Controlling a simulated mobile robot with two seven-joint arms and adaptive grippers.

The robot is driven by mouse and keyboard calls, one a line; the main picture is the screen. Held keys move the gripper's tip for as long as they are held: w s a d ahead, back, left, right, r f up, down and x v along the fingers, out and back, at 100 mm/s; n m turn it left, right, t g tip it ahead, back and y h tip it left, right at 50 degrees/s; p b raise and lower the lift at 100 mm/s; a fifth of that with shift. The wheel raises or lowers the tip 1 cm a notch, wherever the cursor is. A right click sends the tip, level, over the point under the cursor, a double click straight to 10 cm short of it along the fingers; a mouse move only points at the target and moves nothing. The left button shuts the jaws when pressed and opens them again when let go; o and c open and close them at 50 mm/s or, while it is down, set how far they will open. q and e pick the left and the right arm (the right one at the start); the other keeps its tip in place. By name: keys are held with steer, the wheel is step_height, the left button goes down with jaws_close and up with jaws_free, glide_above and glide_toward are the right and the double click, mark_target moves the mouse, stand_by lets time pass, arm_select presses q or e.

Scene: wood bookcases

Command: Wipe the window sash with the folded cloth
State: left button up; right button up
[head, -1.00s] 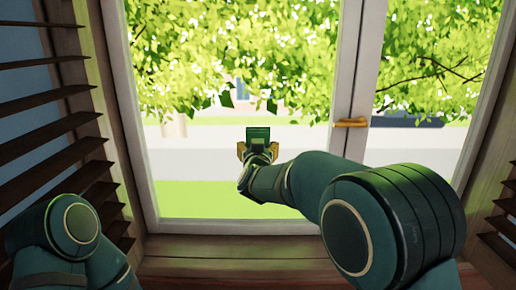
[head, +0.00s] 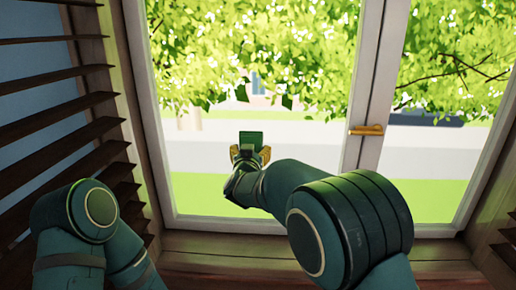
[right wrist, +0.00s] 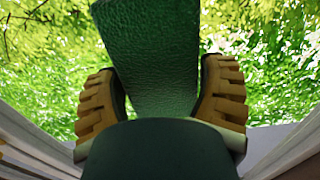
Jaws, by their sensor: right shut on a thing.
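The folded cloth (right wrist: 155,60) is dark green and textured. In the right wrist view it stands up between the two yellow ridged fingers of my right gripper (right wrist: 162,95), which is shut on it. In the head view the cloth (head: 251,138) shows as a small green block above my right gripper (head: 250,155), in front of the left pane. The window sash (head: 152,125) has a pale grey frame around this pane. I cannot tell whether the cloth touches the glass. My left arm is at the lower left of the head view, but its gripper is out of view.
A brass handle (head: 366,130) sits on the middle upright, right of my right gripper. Dark slatted shutters (head: 70,105) stand at the left, close to my left arm. A wooden sill (head: 220,245) runs below the window. Trees and a road show outside.

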mark_target(227, 148)
steer(key=shift+a+p, duration=1.15)
steer(key=shift+a, duration=2.65)
steer(key=shift+s+b, duration=0.65)
steer(key=shift+s, duration=2.4)
steer(key=shift+s+d+b, duration=0.1)
steer(key=shift+s+b, duration=0.4)
steer(key=shift+s, duration=0.95)
